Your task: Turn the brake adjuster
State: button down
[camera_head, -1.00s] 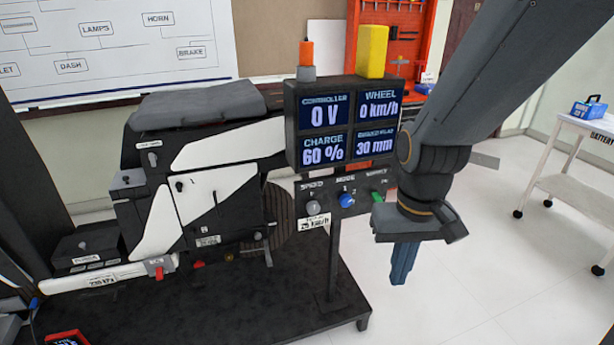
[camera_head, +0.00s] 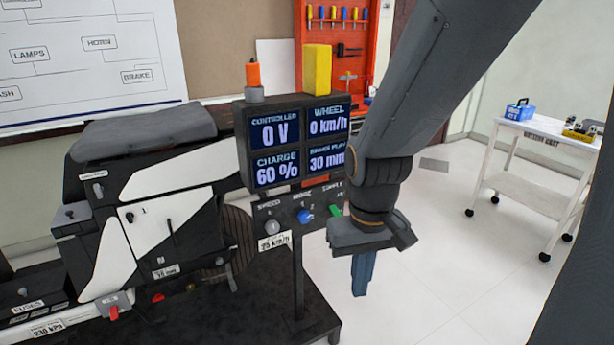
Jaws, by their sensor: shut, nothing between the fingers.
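My gripper (camera_head: 363,275) points down, its blue fingers together and empty, in front of the floor to the right of the display stand. The brake adjuster cannot be made out for certain; a small brass-coloured part (camera_head: 191,287) and a red knob (camera_head: 158,297) show low on the scooter rig (camera_head: 75,245), well left of my gripper. The display (camera_head: 297,145) reads 0 V, 0 km/h, 60 % and a brake play of 30 mm.
Below the display is a panel with a grey speed knob (camera_head: 272,227), a blue mode knob (camera_head: 305,215) and a green switch (camera_head: 335,210). An orange-topped item (camera_head: 253,75) and a yellow block (camera_head: 317,70) stand on the display. A white cart (camera_head: 530,165) stands on the right; open floor lies between.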

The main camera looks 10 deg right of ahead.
aim_at(190, 287)
jog(key=u, duration=0.2)
jog(key=k, duration=0.55)
jog(key=u, duration=0.55)
jog(key=k, duration=0.7)
jog(key=u, duration=0.9)
jog(key=i, duration=1.2)
jog(key=z, duration=0.8)
jog(key=i, duration=0.25)
jog(key=z, duration=0.3)
